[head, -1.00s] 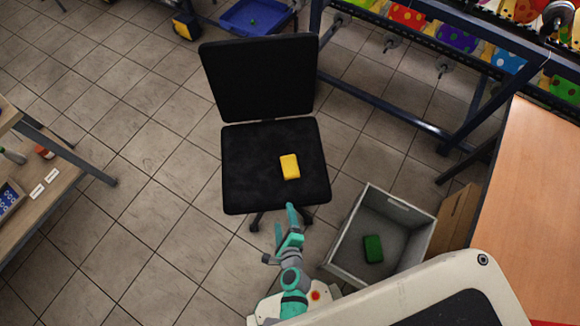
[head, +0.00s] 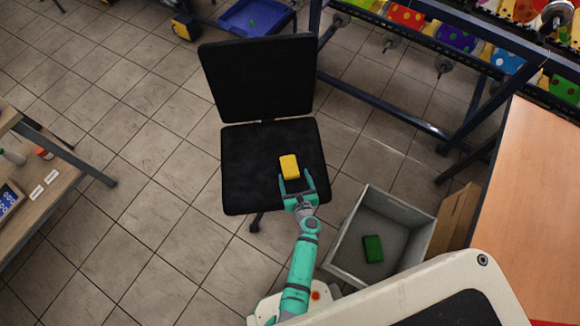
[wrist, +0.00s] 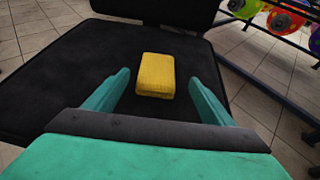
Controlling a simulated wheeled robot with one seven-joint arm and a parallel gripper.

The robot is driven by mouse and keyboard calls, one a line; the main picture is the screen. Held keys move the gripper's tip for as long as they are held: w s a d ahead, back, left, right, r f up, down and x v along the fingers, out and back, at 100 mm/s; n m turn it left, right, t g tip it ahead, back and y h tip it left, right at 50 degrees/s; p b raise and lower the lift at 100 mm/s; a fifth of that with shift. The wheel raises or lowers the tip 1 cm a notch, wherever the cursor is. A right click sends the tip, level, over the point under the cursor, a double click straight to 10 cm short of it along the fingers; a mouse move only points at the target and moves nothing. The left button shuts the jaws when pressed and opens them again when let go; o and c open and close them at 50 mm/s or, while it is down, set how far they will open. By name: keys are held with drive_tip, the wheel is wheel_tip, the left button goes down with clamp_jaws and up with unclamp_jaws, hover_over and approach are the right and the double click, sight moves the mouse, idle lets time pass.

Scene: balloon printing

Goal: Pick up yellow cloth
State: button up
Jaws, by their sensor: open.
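The yellow cloth (head: 289,166) is a folded block lying on the seat of the black chair (head: 245,160). My gripper (head: 296,178) is over the front right part of the seat, with its fingers open toward the cloth. In the wrist view the cloth (wrist: 156,75) lies ahead, centred between the two spread teal fingers (wrist: 157,92). The near end of the cloth is about level with the fingertips in that view. The gripper is not closed on it. I cannot tell whether a finger touches the cloth.
A grey crate (head: 350,262) with a green block (head: 373,249) inside stands on the floor to the right of my arm. The chair backrest (head: 257,78) rises behind the seat. A wooden table (head: 530,200) is at the right and a workbench (head: 50,190) at the left.

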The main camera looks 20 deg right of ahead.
sight(291, 168)
drive_tip(key=x, duration=0.4)
drive_tip(key=shift+w+a+r, duration=0.1)
drive_tip(key=shift+r, duration=0.1)
drive_tip(key=shift+w+f, duration=0.3)
drive_tip(key=shift+w, duration=0.3)
drive_tip(key=c, duration=1.1)
drive_tip(key=shift+c, duration=0.2)
